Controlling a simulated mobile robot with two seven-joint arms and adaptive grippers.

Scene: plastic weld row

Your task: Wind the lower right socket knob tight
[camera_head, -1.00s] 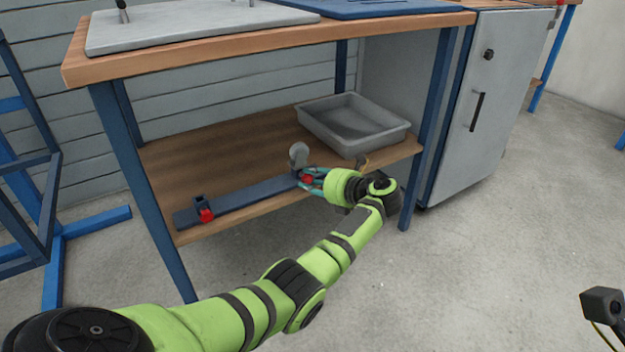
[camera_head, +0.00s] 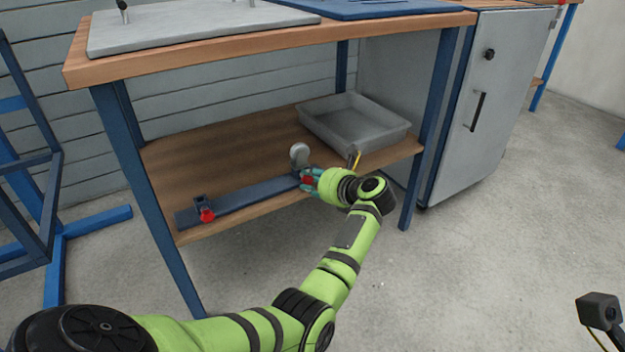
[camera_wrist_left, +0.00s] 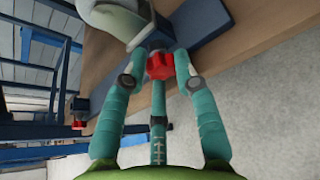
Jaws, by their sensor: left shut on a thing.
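The lower shelf of the workbench holds a long dark blue bar (camera_head: 245,197) with a socket at each end. The right socket's red knob (camera_head: 308,180) is at the bar's right end, and it shows clearly in the left wrist view (camera_wrist_left: 160,66). My left gripper (camera_head: 312,180) is at this knob, its teal fingers shut around it; in the wrist view (camera_wrist_left: 160,70) the fingers flank the red knob. A second red knob (camera_head: 207,215) sits at the bar's left end, with no gripper near it. My right gripper is not clearly in view.
A grey tray (camera_head: 325,138) stands on the shelf behind the right socket. A round pale grey piece (camera_head: 299,153) rises beside the held knob. A blue table leg (camera_head: 425,140) is right of my left forearm. The floor in front is clear.

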